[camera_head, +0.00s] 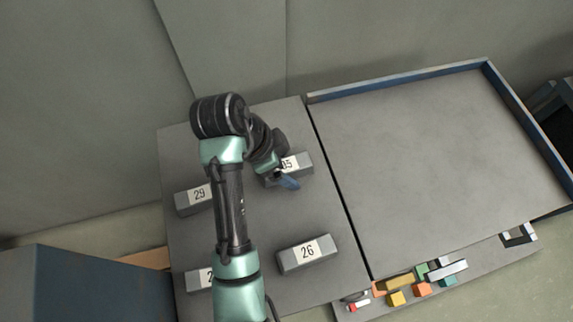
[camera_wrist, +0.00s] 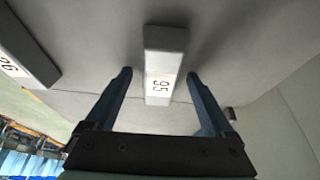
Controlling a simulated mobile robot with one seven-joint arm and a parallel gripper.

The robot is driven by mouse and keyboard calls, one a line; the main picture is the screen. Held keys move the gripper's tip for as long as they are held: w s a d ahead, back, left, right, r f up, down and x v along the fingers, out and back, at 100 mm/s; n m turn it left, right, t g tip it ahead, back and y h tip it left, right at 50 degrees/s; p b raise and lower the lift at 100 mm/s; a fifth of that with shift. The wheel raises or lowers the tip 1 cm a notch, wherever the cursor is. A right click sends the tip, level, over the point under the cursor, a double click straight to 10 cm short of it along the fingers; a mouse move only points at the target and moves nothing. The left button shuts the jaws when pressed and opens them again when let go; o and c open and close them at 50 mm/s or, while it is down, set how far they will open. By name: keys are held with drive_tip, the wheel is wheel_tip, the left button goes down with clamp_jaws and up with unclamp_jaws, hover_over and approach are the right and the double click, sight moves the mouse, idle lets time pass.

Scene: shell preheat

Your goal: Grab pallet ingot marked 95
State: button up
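The pallet ingot marked 95 (camera_head: 298,162) is a grey block with a white label, at the far right of the grey pallet top (camera_head: 262,218) in the head view, partly hidden by my arm. In the wrist view the ingot marked 95 (camera_wrist: 164,62) lies ahead, its near end between the two blue fingers in the picture. My gripper (camera_wrist: 160,82) is open, with a gap on both sides of the ingot. It also shows in the head view (camera_head: 284,183), beside the ingot. I cannot tell its exact height above the pallet.
Ingot 26 (camera_head: 307,254) lies at the near right, ingot 29 (camera_head: 193,200) at the far left. Another ingot (camera_head: 199,280) at the near left has its label partly hidden by my arm. A large tray (camera_head: 430,150) with a blue rim and small coloured blocks (camera_head: 397,298) stand right.

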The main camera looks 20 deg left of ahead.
clamp_jaws()
drive_tip(key=shift+r, duration=0.15)
idle(0.4)
